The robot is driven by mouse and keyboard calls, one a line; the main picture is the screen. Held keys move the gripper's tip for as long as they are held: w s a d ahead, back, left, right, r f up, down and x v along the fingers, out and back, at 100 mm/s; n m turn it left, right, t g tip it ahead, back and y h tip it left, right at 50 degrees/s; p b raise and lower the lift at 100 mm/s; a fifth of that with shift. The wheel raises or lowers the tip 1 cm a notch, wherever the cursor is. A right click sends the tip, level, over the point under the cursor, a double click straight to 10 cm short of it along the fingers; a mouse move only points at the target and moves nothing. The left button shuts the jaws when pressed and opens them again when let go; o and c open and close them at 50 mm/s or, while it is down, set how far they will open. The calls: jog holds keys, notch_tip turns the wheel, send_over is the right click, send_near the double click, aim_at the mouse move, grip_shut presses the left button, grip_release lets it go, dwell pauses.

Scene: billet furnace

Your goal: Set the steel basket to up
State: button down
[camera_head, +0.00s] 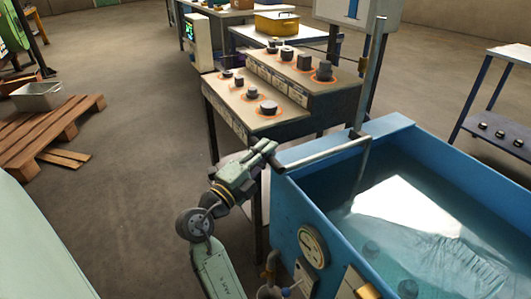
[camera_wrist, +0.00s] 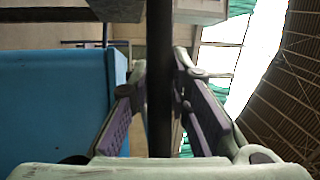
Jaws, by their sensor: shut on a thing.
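My gripper (camera_head: 266,152) is at the left end of a grey metal bar (camera_head: 325,151), beside the tank's corner. The bar runs right over the tank's rim to an upright rod (camera_head: 372,75). In the wrist view my gripper's fingers (camera_wrist: 160,95) are shut on the dark bar (camera_wrist: 160,60), which passes between them. The blue tank (camera_head: 295,220) holds clear water. A faint mesh shape, perhaps the steel basket (camera_head: 468,262), shows under the water at the lower right. Its outline and its link to the rod are hard to make out.
A stepped table (camera_head: 305,98) with several dark metal pieces stands behind the tank. A gauge (camera_head: 312,246) and pipework sit on the tank's front. A wooden pallet (camera_head: 50,135) with a grey bin (camera_head: 37,96) lies at left. The floor between is clear.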

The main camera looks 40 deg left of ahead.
notch_tip(320, 180, up, 24)
jog(key=p, duration=0.2)
jog(key=shift+f, duration=0.15)
dwell(0.4)
jog(key=c, duration=1.8)
grip_release()
jog(key=shift+o, duration=1.6)
jog(key=shift+f, duration=0.1)
jog(key=s+f, duration=0.2)
jog(key=s, duration=0.9)
jog(key=shift+s, duration=0.4)
